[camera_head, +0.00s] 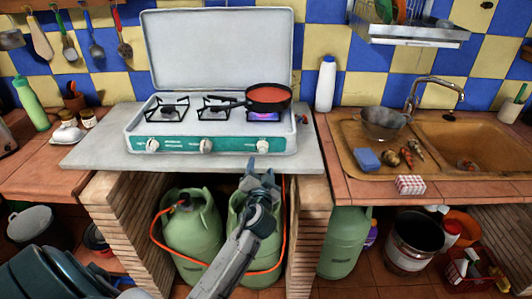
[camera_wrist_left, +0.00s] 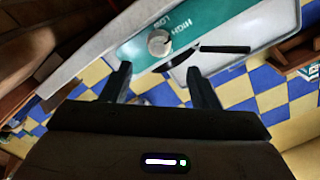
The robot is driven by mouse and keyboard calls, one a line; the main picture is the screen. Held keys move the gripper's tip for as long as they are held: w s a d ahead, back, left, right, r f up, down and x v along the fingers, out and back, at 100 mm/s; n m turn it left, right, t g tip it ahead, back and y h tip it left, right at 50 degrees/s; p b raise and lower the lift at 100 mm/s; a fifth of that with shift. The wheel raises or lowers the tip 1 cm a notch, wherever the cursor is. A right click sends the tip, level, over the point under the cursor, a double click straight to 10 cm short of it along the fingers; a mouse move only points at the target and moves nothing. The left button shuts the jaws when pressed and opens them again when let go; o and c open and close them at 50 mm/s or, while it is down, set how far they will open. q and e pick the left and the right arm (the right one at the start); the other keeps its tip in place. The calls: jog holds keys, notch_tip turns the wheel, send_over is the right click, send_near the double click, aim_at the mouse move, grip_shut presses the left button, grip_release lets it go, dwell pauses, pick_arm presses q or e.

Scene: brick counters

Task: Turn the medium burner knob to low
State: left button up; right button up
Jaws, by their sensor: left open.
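A white stove with a teal front panel (camera_head: 175,144) carries a left knob (camera_head: 152,146), a middle knob (camera_head: 206,146) and a right knob (camera_head: 262,146). I cannot read which one is marked medium. My left gripper (camera_head: 261,165) is just below and in front of the right knob, apart from it. In the left wrist view, one pale knob (camera_wrist_left: 159,42) shows beside the words HIGH and LOW on the panel. There my left gripper (camera_wrist_left: 162,82) is open, its fingers apart with nothing between them. My right gripper is not in view.
A pan with red contents (camera_head: 268,97) sits over a lit flame on the right burner. The raised stove lid (camera_head: 218,48) stands behind. Green gas bottles (camera_head: 190,225) with an orange hose are under the counter. A white bottle (camera_head: 326,83) stands right of the stove.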

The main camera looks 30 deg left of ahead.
aim_at(262, 153)
pick_arm(q)
jog(key=x, duration=0.3)
jog(key=shift+w+a+r+p, duration=0.1)
jog(key=shift+w+a+p, duration=0.1)
jog(key=shift+w+p, duration=0.15)
jog(key=p+x, duration=0.1)
jog(key=x, duration=0.4)
jog(key=shift+d, duration=0.1)
jog(key=shift+w, duration=0.2)
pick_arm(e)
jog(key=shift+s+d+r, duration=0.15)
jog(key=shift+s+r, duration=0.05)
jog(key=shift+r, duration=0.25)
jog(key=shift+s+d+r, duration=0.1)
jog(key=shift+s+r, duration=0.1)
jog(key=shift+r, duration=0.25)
pick_arm(q)
jog(key=shift+c, duration=0.4)
